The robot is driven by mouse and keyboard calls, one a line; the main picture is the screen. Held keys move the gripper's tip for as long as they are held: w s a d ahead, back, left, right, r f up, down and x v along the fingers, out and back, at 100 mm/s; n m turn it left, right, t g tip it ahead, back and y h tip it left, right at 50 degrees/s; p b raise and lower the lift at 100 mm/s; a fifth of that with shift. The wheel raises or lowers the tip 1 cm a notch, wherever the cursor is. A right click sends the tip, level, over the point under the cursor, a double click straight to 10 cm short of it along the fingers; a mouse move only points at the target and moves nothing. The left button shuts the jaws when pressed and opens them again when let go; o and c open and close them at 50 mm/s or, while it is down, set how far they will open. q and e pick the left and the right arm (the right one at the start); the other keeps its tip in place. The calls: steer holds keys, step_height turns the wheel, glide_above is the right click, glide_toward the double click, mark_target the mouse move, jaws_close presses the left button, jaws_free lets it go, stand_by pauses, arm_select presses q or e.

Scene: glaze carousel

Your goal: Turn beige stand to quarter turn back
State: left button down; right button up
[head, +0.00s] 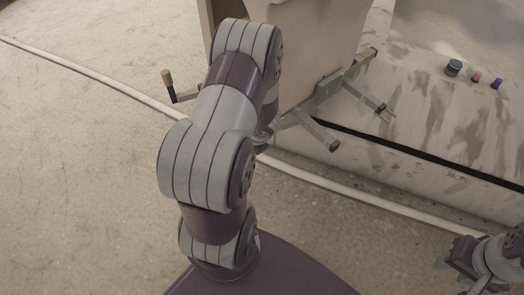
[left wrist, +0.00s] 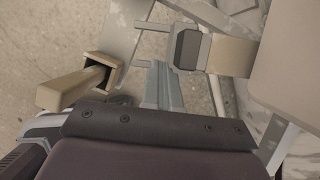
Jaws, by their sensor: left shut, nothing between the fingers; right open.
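The beige stand (head: 300,50) is upright at the top middle of the head view, partly behind my left arm. Grey metal bars reach out low around it, one with a tan-knobbed handle (head: 168,80) to its left. My left gripper is hidden behind its own arm there. In the left wrist view my left gripper (left wrist: 163,85) is shut and empty, between a tan handle (left wrist: 75,88) and a beige bar with a dark grey end (left wrist: 230,55). Whether it touches anything I cannot tell. My right gripper (head: 462,262) is open and empty at the bottom right, away from the stand.
A paint-stained bench (head: 430,120) stands to the right, with a dark jar (head: 453,67), a pink one (head: 476,76) and a purple one (head: 496,83) on it. A pale hose (head: 340,185) crosses the floor. The floor at left is clear.

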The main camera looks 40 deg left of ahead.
arm_select(q)
steer(key=s+a+m, duration=0.1)
steer(key=a, duration=0.8)
steer(key=shift+f+t, duration=0.15)
steer(key=shift+t, duration=0.15)
arm_select(e)
steer(key=shift+a+f, duration=0.1)
steer(key=shift+f, duration=0.2)
